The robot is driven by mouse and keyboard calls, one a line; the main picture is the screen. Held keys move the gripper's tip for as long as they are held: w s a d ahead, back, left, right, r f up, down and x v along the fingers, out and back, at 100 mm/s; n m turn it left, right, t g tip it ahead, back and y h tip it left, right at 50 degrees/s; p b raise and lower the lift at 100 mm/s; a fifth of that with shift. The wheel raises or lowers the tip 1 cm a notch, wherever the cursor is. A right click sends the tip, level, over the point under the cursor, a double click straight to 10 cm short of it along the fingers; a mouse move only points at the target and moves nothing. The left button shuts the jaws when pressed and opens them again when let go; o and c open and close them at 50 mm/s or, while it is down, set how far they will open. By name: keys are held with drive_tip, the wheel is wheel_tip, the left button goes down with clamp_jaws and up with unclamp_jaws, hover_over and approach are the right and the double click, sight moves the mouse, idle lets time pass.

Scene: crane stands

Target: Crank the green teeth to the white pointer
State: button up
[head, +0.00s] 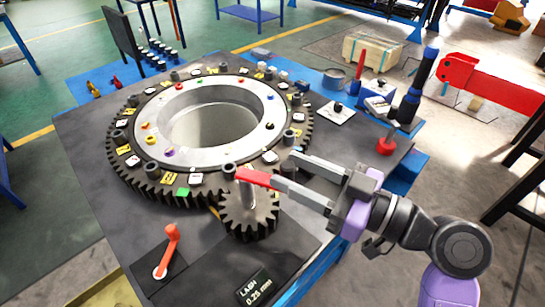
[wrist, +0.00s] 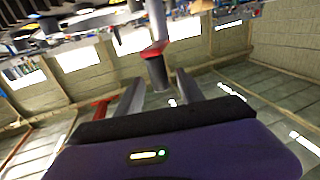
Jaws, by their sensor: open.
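The large toothed ring (head: 150,183) lies flat on the dark table, with a green patch (head: 183,191) at its near teeth. Small coloured and white tags sit around it, and I cannot tell which mark is the white pointer. A small dark pinion (head: 250,215) stands at the ring's near edge, with a red crank arm (head: 256,178) above it. My gripper (head: 281,169) is open at the crank's outer end. In the wrist view, the red arm (wrist: 154,50) and a grey post (wrist: 158,73) appear between the fingertips; contact is unclear.
An orange lever (head: 168,250) and a label plate (head: 254,288) are on the near table. A dark-handled tool (head: 416,95) and a red knob (head: 386,146) stand at the right. A red beam (head: 500,85) reaches in from the right.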

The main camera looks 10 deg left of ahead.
drive_tip(key=shift+p+x, duration=0.4)
drive_tip(key=shift+x, duration=1.95)
clamp_jaws()
